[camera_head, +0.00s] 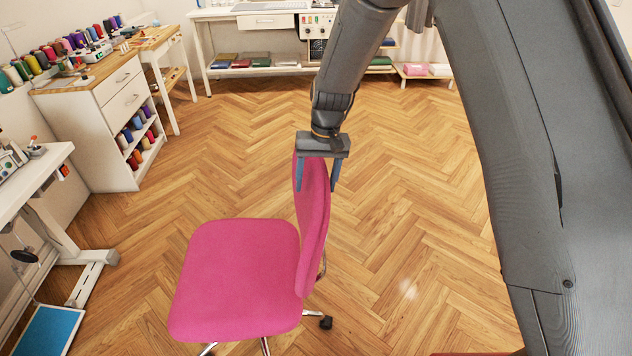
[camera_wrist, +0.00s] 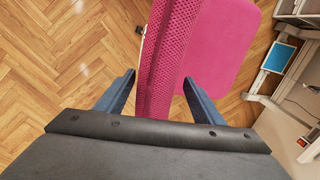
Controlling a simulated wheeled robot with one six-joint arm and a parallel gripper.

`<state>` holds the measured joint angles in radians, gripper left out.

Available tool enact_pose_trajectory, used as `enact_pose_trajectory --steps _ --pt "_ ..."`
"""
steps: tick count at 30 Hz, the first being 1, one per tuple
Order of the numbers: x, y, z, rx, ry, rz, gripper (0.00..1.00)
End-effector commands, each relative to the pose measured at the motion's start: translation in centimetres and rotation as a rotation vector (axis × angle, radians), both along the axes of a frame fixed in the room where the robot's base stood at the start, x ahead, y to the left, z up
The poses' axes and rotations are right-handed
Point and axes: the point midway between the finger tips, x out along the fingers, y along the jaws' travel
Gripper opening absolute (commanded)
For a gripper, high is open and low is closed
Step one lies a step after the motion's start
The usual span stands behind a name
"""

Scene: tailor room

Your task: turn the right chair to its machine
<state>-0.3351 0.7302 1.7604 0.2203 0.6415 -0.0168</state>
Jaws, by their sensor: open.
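A pink chair (camera_head: 235,275) stands on the floor in the head view, with its seat toward the left and its backrest (camera_head: 314,225) on the right. The seat faces the white machine table (camera_head: 45,165) at the left edge. My gripper (camera_head: 318,186) is at the top of the backrest, its blue fingers apart on either side of it. In the wrist view the backrest (camera_wrist: 165,65) lies between the open fingers, with gaps visible. The pink seat (camera_wrist: 222,45) shows beyond it. Most of the machine is cut off at the left edge.
A white drawer cabinet (camera_head: 112,125) with thread spools stands at the upper left. A long table (camera_head: 255,30) with a shelf stands at the back. A blue pedal (camera_head: 48,331) lies at the lower left. Wooden floor is clear behind the chair and to its right.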

Motion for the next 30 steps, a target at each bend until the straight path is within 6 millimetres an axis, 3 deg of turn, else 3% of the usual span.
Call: enact_pose_trajectory --steps 5,18,30 --pt "0.2 -0.1 1.1 0.002 -0.004 -0.001 0.62" --pt "0.2 -0.8 7.1 0.0 -0.002 0.002 0.62" --pt "0.2 -1.0 7.7 0.0 0.0 0.001 0.62"
